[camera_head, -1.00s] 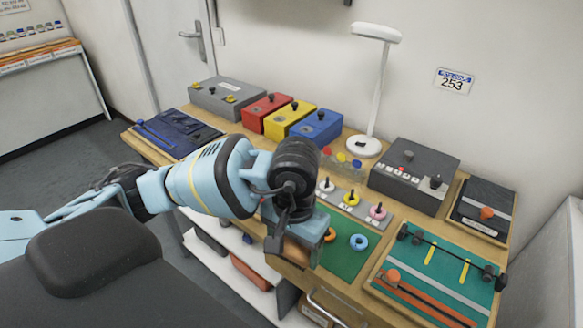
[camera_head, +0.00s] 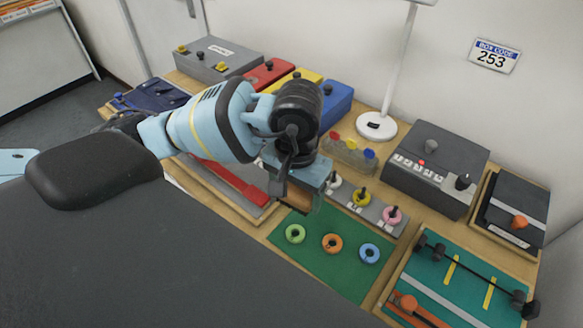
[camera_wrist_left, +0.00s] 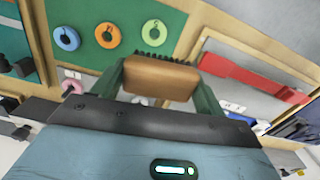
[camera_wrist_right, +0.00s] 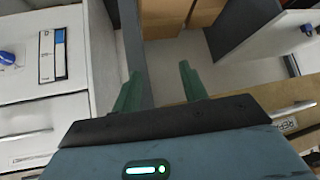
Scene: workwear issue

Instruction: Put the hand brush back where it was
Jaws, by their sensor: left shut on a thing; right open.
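The hand brush has a brown wooden back and dark bristles. In the left wrist view the hand brush (camera_wrist_left: 160,77) sits between the two green fingers of my left gripper (camera_wrist_left: 162,85), which is shut on it. In the head view my left gripper (camera_head: 300,198) is over the table, near the far left part of the green mat (camera_head: 335,285); the brush is mostly hidden behind the gripper there. My right gripper (camera_wrist_right: 160,90) is open and empty in the right wrist view, with floor and cabinets beyond it. It is not seen in the head view.
Green, orange and blue rings lie on the green mat. Left of it is a grey panel with a red bar (camera_head: 230,180). Behind stand a peg strip (camera_head: 375,208), a lamp (camera_head: 376,126) and a dark control box (camera_head: 433,175). A teal board (camera_head: 455,285) lies right.

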